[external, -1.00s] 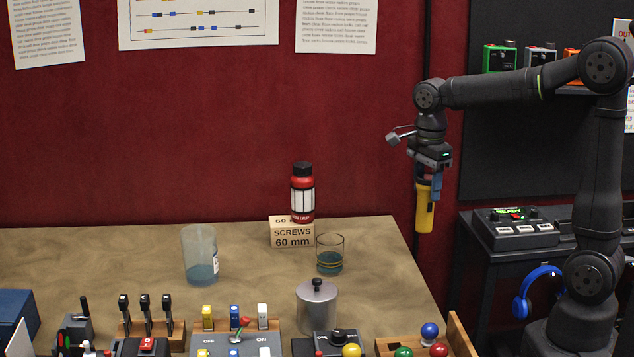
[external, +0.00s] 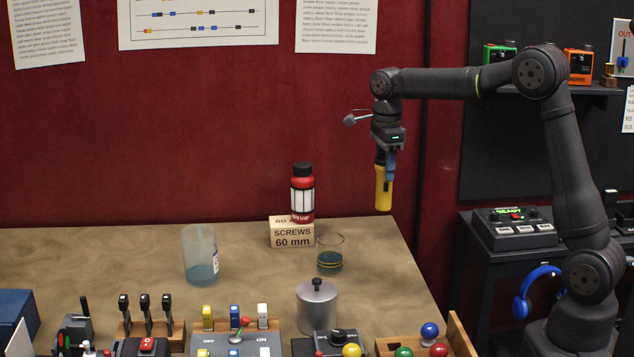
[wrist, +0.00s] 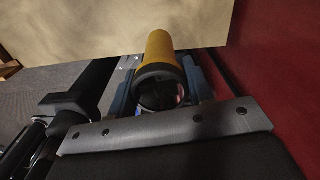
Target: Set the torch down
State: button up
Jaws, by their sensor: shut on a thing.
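The torch (external: 383,187) is a yellow cylinder with a dark end, hanging upright from my gripper (external: 388,172) in the external view. My gripper is shut on it, with blue fingers on its sides. The torch is in the air above the back right corner of the tan table (external: 370,240). In the wrist view the yellow torch body (wrist: 159,48) points away from the camera, its dark round end close to it, between the blue fingers. The table's tan top (wrist: 90,30) lies beyond it.
A red and white bottle (external: 302,195) stands on a screws box (external: 291,235) left of the torch. A glass (external: 330,262), a plastic beaker (external: 200,262) and a metal canister (external: 317,308) stand nearby. Switches and buttons line the front. The table's right rear area is bare.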

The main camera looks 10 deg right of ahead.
jog(key=s+a+f, duration=0.2)
jog(key=a+f, duration=0.7)
jog(key=shift+s+f, duration=0.25)
jog(key=shift+f, duration=0.05)
jog(key=shift+f, duration=0.15)
jog(key=o, duration=1.1)
jog(key=shift+o, duration=0.2)
notch_tip(320, 180, up, 12)
